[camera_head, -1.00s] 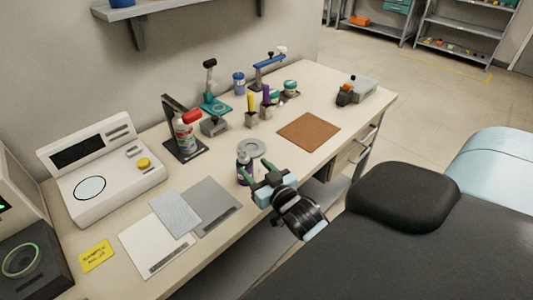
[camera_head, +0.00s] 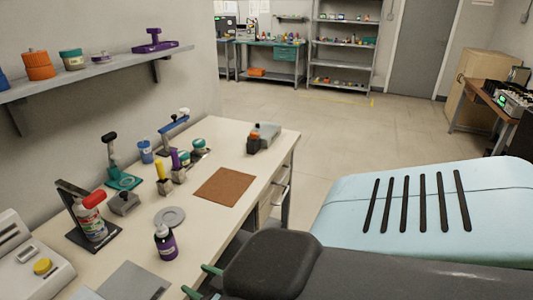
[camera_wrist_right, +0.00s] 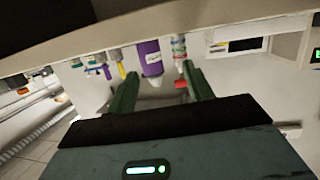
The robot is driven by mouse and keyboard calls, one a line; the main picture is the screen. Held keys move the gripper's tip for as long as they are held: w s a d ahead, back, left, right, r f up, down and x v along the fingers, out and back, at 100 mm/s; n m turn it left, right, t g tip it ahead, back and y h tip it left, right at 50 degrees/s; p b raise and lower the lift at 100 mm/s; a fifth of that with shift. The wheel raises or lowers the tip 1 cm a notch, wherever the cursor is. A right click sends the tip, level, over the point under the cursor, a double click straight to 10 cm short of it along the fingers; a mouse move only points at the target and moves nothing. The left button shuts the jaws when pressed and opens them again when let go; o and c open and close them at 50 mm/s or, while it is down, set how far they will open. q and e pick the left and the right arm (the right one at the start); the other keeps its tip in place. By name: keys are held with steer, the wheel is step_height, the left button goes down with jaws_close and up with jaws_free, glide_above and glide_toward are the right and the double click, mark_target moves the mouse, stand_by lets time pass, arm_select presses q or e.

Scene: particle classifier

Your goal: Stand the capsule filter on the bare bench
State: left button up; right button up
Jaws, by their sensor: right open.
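The capsule filter appears to be the small purple-banded vessel with a pale top (camera_head: 166,243). It stands upright on the bare bench top (camera_head: 205,225), in front of a grey disc (camera_head: 170,217). My right gripper (camera_head: 199,281) is low at the bench's front edge, its green fingers open and empty, apart from the vessel. In the right wrist view, where the scene appears upside down, the purple vessel (camera_wrist_right: 149,58) lies ahead between the open fingers (camera_wrist_right: 159,74), beyond their tips. My left gripper is not in view.
A red-capped bottle (camera_head: 94,222) stands on a black stand left of the vessel. A grey plate (camera_head: 135,282) lies nearer the front. A brown mat (camera_head: 224,186) lies to the right, with several small tools behind it. Bare bench surrounds the vessel's right side.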

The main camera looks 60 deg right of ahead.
steer(key=s+a+f+n+g+y, duration=0.1)
steer(key=s+a+f+g, duration=0.3)
steer(key=s+f, duration=0.5)
steer(key=s+a+f+n+g+y, duration=0.1)
steer(key=s+a+f, duration=0.6)
steer(key=s, duration=0.9)
steer(key=f+g+y, duration=0.1)
steer(key=g, duration=0.1)
steer(key=shift+s+f+g, duration=0.25)
steer(key=shift+f+g, duration=0.15)
